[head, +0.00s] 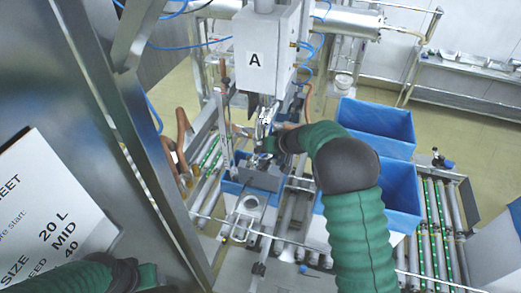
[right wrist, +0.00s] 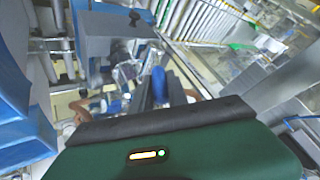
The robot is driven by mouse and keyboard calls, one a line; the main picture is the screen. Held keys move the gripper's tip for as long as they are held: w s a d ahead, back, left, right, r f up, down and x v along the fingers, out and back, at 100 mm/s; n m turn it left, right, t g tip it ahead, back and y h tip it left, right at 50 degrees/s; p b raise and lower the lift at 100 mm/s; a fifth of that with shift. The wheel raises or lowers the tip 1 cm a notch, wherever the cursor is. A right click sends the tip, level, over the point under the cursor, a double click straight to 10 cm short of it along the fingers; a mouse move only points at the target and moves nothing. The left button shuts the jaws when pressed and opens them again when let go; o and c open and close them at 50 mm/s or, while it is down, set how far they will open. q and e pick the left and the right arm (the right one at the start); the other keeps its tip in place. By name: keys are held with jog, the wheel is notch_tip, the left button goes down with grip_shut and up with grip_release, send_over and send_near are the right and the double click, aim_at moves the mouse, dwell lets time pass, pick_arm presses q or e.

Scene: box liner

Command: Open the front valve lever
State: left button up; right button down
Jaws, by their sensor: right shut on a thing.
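My right arm, in a green sleeve, reaches from the lower right of the head view to the filling machine (head: 265,40) marked "A". My right gripper (head: 263,146) is at the metal valve parts (head: 264,118) below the machine's grey box. In the right wrist view its dark fingers (right wrist: 154,94) are shut around a blue lever handle (right wrist: 158,80), which I take to be the front valve lever. The arm and gripper hide most of the lever in the head view. My left arm shows only as green sleeve at the lower left; its gripper is out of view.
Blue-lined boxes (head: 376,120) stand right of the valve on roller conveyors (head: 440,225). Another lined box (head: 250,200) is under the machine. A steel post and a sheet with print (head: 50,210) fill the left side. Blue hoses hang around the machine.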

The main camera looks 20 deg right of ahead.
aim_at(252, 160)
jog(key=shift+w+a+r+g+h, duration=0.1)
jog(key=shift+a+g+h, duration=0.1)
jog(key=shift+a, duration=0.15)
jog(key=shift+w+a+g+h, duration=0.1)
jog(key=shift+a+g, duration=0.1)
jog(key=shift+a, duration=0.15)
jog(key=shift+w+a+r+n+g+h, duration=0.1)
jog(key=shift+w+n+g+h, duration=0.15)
jog(key=shift+h, duration=0.2)
jog(key=shift+w+a+n+g+h, duration=0.1)
jog(key=shift+w+n+g+h, duration=0.1)
jog(key=shift+g+h, duration=0.2)
jog(key=shift+w+a+g+h, duration=0.25)
jog(key=shift+a+g+h, duration=0.1)
jog(key=shift+a+h, duration=0.15)
jog(key=shift+w+a+g+h, duration=0.2)
jog(key=shift+a+g+h, duration=0.1)
jog(key=shift+a+h, duration=0.2)
pick_arm(q)
jog(key=shift+d+r, duration=0.15)
jog(key=shift+d, duration=0.4)
pick_arm(e)
jog(key=shift+d, duration=0.3)
pick_arm(q)
jog(key=shift+a, duration=0.2)
pick_arm(e)
jog(key=shift+a, duration=0.15)
